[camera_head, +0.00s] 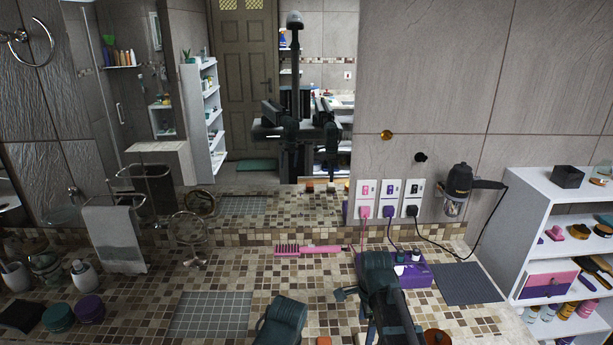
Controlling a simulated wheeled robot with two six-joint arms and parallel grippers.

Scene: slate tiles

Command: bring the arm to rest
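My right arm rises from the bottom edge over the tiled counter, right of the middle. A small dark part of what looks like its gripper (347,293) sticks out to the left, and I see nothing held there. Its fingers are not clear enough to tell open from shut. My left arm shows only as a dark rounded link at the bottom middle, with no fingers in view. A purple box (418,276) stands just behind and right of my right arm, partly hidden by it.
A pink hairbrush (308,249) lies at the counter's back. Cords run from plugs in the wall sockets (388,198). A dark ribbed mat (465,284) and white shelf (535,225) are right. A grey tiled mat (212,315) and jars (90,308) are left. A mirror (240,110) reflects me.

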